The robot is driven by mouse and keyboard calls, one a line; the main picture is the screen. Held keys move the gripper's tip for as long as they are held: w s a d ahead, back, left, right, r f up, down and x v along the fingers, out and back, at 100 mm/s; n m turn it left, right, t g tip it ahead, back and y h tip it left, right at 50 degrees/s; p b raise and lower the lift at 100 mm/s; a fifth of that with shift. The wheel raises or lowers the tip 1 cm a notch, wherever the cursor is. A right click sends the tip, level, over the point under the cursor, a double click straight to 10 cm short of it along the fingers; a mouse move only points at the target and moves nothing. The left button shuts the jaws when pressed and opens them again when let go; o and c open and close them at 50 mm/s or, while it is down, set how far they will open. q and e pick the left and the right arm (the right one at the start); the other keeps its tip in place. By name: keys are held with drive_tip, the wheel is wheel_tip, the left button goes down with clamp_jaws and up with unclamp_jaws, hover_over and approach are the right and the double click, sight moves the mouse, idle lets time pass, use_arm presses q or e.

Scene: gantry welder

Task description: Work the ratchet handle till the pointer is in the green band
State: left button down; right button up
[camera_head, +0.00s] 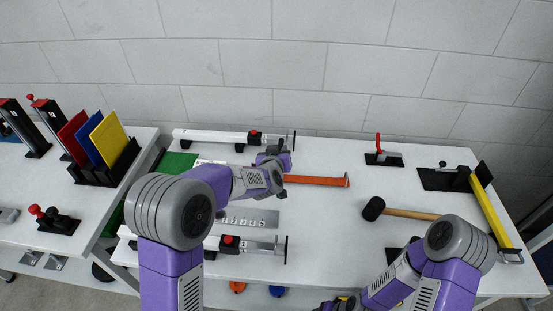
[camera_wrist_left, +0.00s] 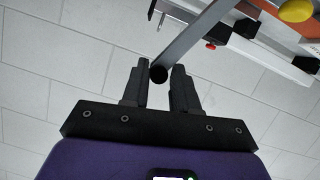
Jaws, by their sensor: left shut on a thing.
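In the left wrist view the ratchet handle (camera_wrist_left: 192,40) is a flat grey bar with a round black end. That end lies between the two fingertips of my left gripper (camera_wrist_left: 158,76), which is shut on it. In the head view my left gripper (camera_head: 277,155) is over the back middle of the table, and my own wrist hides the handle. I cannot make out the pointer or the green band. My right gripper (camera_head: 338,304) is partly in view at the bottom edge; its jaws are not clear.
Clamp bars with red knobs lie at the back (camera_head: 215,137) and front (camera_head: 245,242) of the white table. A numbered plate (camera_head: 250,219) lies between them. A mallet (camera_head: 405,213), a red-handled toggle clamp (camera_head: 382,155) and a yellow bar (camera_head: 490,212) are at right. Bare tabletop shows around (camera_head: 330,235).

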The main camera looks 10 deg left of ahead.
use_arm(q)
drive_tip(key=shift+s+a+f, duration=0.1)
drive_tip(key=shift+a+f, duration=0.1)
drive_tip(key=shift+a, duration=0.1)
drive_tip(key=c, duration=1.1)
unclamp_jaws()
drive_tip(key=shift+r, duration=0.15)
drive_tip(key=shift+o, duration=0.2)
drive_tip(key=v, duration=0.7)
drive_tip(key=shift+s+a+p, duration=0.15)
drive_tip(key=shift+s+p, duration=0.1)
drive_tip(key=shift+p, duration=0.2)
drive_tip(key=shift+r, duration=0.1)
